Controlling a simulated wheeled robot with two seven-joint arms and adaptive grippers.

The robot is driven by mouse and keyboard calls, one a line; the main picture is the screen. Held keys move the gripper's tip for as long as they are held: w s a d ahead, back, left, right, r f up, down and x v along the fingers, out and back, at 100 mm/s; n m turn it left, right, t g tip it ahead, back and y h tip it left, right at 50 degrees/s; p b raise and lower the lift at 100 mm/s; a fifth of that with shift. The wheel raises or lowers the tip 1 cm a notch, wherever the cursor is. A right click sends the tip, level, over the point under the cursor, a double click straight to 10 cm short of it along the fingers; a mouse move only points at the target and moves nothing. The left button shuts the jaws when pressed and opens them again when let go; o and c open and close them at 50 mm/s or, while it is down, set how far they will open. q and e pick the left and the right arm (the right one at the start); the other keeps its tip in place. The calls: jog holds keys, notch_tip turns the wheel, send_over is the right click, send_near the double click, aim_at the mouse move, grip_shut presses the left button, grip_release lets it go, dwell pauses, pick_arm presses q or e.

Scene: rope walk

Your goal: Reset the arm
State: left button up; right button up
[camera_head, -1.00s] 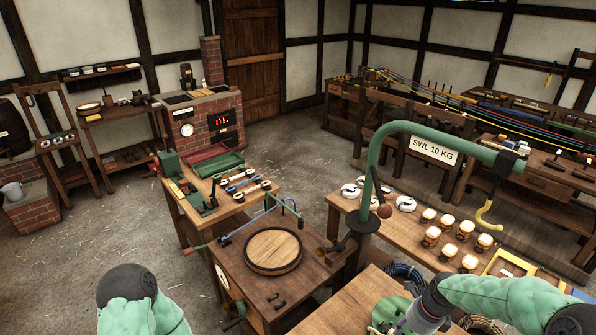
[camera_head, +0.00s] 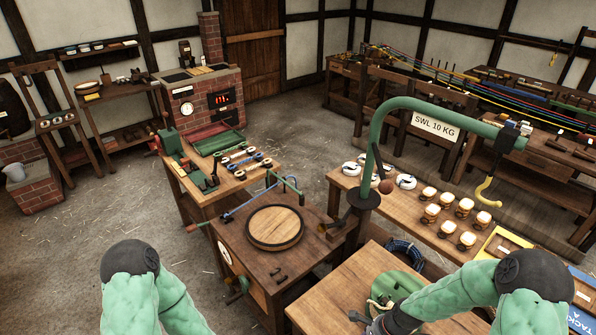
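My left arm (camera_head: 145,285) comes in at the lower left with its green padded elbow over the floor; its gripper is outside the frame. My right arm (camera_head: 470,292) comes in at the lower right, bent over a wooden table (camera_head: 335,292) at the bottom. Its dark wrist end (camera_head: 400,318) points down and left beside a green round plate (camera_head: 396,287) with a pale coil of rope. The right fingers are not clear enough to tell open from shut.
A bench with a round wooden lid (camera_head: 274,227) stands in the middle. Several jars (camera_head: 447,200) stand on the right bench. Open floor (camera_head: 120,220) lies at left.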

jog(key=s+a+f+n, duration=0.4)
jog(key=s+a+n, duration=0.1)
jog(key=s+n, duration=0.2)
jog(key=s+a+f+n, duration=0.4)
jog(key=s+f+n, duration=0.1)
jog(key=s+n, duration=0.2)
jog(key=w+d+b+x, duration=0.1)
jog(key=d+b+x, duration=0.1)
jog(key=b+x, duration=0.9)
jog(key=f+b, duration=0.1)
jog(key=b, duration=0.1)
jog(key=shift+w+y+b, duration=0.3)
jog(key=shift+a, duration=0.15)
